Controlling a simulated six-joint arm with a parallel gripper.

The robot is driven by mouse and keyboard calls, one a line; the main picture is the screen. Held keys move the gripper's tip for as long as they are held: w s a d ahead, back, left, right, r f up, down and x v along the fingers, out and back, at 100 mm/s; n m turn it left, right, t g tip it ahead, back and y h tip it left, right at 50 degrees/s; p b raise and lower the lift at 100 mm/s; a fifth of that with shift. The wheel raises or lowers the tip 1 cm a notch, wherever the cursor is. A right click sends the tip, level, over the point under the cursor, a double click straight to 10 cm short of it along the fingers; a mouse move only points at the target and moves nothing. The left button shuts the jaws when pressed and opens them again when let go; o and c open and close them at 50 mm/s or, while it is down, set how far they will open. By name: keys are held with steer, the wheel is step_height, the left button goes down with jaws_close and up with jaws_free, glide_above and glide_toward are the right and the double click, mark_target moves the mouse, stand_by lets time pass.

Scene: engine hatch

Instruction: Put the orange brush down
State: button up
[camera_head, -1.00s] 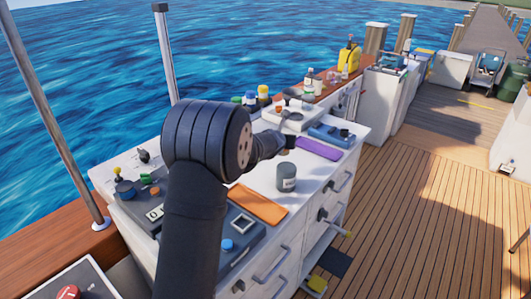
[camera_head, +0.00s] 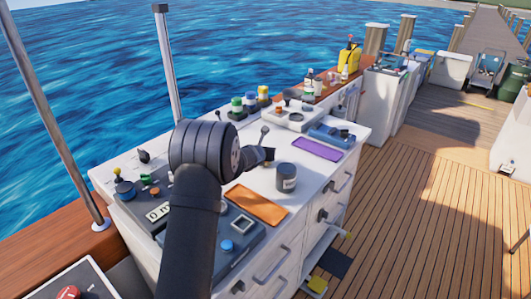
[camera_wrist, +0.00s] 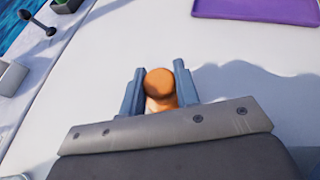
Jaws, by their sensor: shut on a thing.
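The orange brush (camera_wrist: 160,84) shows in the wrist view as a rounded orange end between the two fingers. My gripper (camera_wrist: 159,88) is shut on it, above the white countertop (camera_wrist: 110,60). In the head view my gripper (camera_head: 268,154) is over the white top, left of and behind the dark grey jar. The brush is hidden or too small to make out there. I cannot tell whether its lower end touches the surface.
A dark jar (camera_head: 286,177), an orange mat (camera_head: 257,205) and a purple mat (camera_head: 316,150) lie on the counter. A blue device (camera_head: 332,135) and several bottles stand farther back. A control panel (camera_head: 235,235) is at the front. White surface around my gripper is clear.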

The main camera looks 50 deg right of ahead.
steer(key=shift+f, duration=0.35)
steer(key=shift+f, duration=0.15)
steer(key=o, duration=1.1)
steer(key=shift+a+r, duration=0.15)
steer(key=shift+r, duration=0.1)
steer(key=v, duration=1.1)
steer(key=shift+s+a, duration=0.25)
steer(key=shift+r, duration=0.1)
